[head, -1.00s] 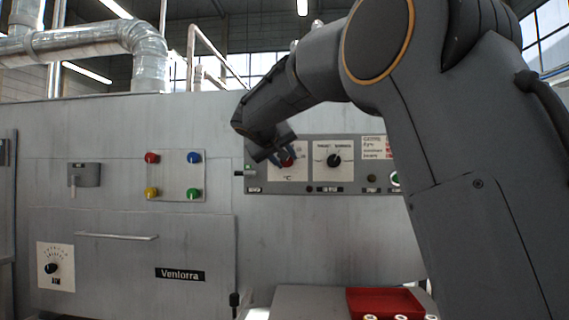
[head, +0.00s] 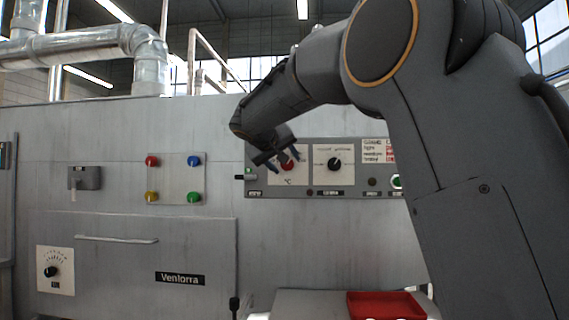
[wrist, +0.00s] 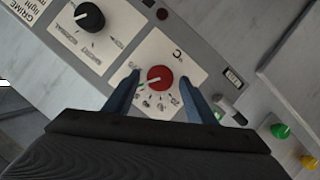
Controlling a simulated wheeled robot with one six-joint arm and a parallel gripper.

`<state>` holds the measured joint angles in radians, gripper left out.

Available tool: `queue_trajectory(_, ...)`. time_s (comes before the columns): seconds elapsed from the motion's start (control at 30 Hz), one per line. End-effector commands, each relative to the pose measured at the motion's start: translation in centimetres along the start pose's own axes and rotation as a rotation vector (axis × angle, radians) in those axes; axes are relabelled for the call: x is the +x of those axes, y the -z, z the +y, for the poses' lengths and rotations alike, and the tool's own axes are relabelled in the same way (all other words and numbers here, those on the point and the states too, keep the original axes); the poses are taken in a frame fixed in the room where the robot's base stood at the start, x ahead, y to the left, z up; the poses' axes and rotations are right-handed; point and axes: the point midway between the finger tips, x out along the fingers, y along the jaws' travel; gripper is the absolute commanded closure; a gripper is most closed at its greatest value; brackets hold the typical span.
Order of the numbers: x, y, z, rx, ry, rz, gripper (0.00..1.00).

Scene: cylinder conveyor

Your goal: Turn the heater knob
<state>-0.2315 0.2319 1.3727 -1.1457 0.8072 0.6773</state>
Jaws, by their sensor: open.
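The red knob (head: 287,166) sits on a white plate marked °C on the control panel; it also shows in the wrist view (wrist: 160,78). I take it to be the heater knob. My gripper (head: 286,163) is in front of this plate. In the wrist view my gripper (wrist: 163,84) is open, with one blue finger on each side of the red knob and a visible gap on both sides. I cannot tell how far the fingertips are from the panel.
A black knob (head: 334,164) is on the plate to the right. Red, blue, yellow and green buttons (head: 194,160) are further left. A lever handle (head: 84,178) and a lower dial (head: 51,271) are at the left. A red tray (head: 385,305) stands below.

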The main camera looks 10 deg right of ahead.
Motion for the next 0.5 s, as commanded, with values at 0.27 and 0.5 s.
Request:
queue_trajectory(0.27,-4.5,0.1,-0.1,0.001,0.001,0.003,0.49)
queue_trajectory(0.5,-7.0,0.0,-0.1,0.000,0.001,0.001,0.49)
